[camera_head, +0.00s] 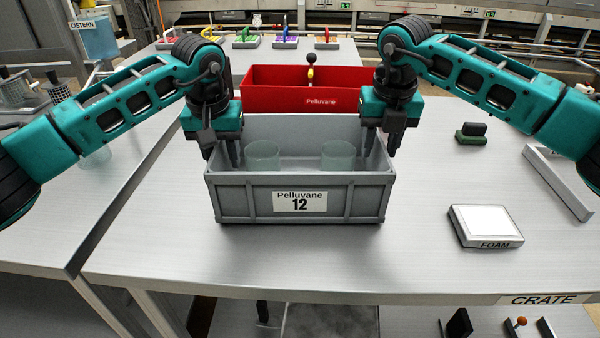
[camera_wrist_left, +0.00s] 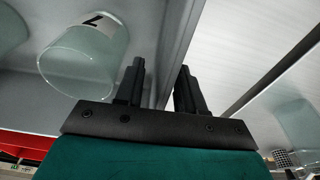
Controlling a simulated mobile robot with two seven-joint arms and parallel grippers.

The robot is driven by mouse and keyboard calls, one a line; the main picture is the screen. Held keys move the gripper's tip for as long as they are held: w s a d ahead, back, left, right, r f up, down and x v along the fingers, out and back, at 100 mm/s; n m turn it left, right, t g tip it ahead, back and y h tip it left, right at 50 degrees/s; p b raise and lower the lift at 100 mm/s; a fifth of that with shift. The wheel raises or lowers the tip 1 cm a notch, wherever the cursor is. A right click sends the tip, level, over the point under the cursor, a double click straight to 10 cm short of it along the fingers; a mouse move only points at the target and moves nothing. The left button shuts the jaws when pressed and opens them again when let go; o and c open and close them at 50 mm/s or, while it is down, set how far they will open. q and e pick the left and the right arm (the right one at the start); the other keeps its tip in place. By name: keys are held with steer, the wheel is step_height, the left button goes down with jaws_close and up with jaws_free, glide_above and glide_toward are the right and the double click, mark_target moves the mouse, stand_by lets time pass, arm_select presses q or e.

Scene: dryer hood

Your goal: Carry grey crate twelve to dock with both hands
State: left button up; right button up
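The grey crate (camera_head: 240,200), labelled "Pelluvane 12", appears to rest on the table, upright. Two clear glass vessels (camera_head: 262,156) (camera_head: 338,156) stand inside it. My left gripper (camera_head: 228,152) points down at the crate's left wall. In the left wrist view its fingers (camera_wrist_left: 158,88) are spread, one on each side of that wall, with a gap visible on the inner side. My right gripper (camera_head: 382,145) points down at the right wall; its finger gap is not clear. A vessel marked "7" (camera_wrist_left: 85,60) shows in the left wrist view. No label reads "dock".
A red crate (camera_head: 275,102) stands just behind. A white-topped foam block (camera_head: 485,225), a dark green object (camera_head: 472,134) and a grey bar (camera_head: 560,185) lie at the right. A "CRATE" label (camera_head: 542,300) marks the front edge. The table's front middle is clear.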

arm_select(q)
steer(key=shift+w+f, duration=0.1)
steer(key=shift+f, duration=0.6)
arm_select(e)
steer(key=shift+w+f, duration=0.1)
steer(key=shift+f, duration=0.65)
arm_select(q)
jaws_close()
arm_select(e)
jaws_close()
arm_select(q)
steer(key=shift+r, duration=0.1)
arm_select(e)
steer(key=shift+r, duration=0.1)
